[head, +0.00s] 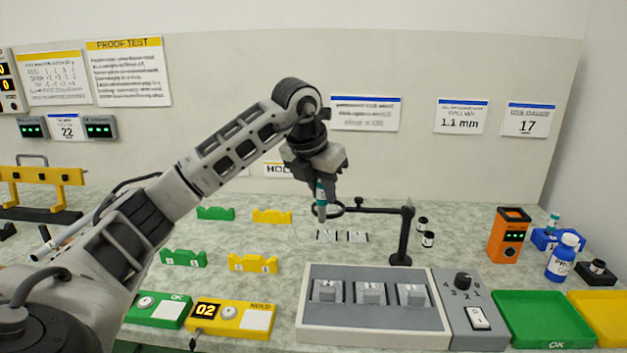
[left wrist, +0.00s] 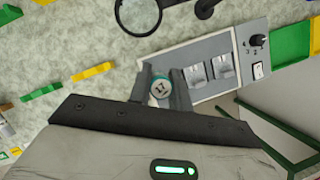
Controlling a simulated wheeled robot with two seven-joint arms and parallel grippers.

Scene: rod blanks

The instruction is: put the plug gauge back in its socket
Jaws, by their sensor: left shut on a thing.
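My left gripper (head: 321,182) is shut on a plug gauge (head: 321,199) with a teal band and a grey metal lower part. The gauge hangs roughly upright above the bench, close to the magnifier ring. In the left wrist view, its round teal-edged end (left wrist: 159,88) shows between the fingers (left wrist: 162,90); the mark on it is too small to read surely. A blue block (head: 545,240) stands at the far right with another teal-banded gauge (head: 553,223) upright in it. Its sockets are too small to make out. My right gripper is not in view.
A magnifier on a black stand (head: 404,235) is just right of the gauge. A grey fixture panel (head: 372,315) lies in front. An orange device (head: 509,235) and a blue bottle (head: 562,258) stand near the block. Green (head: 541,300) and yellow trays lie front right.

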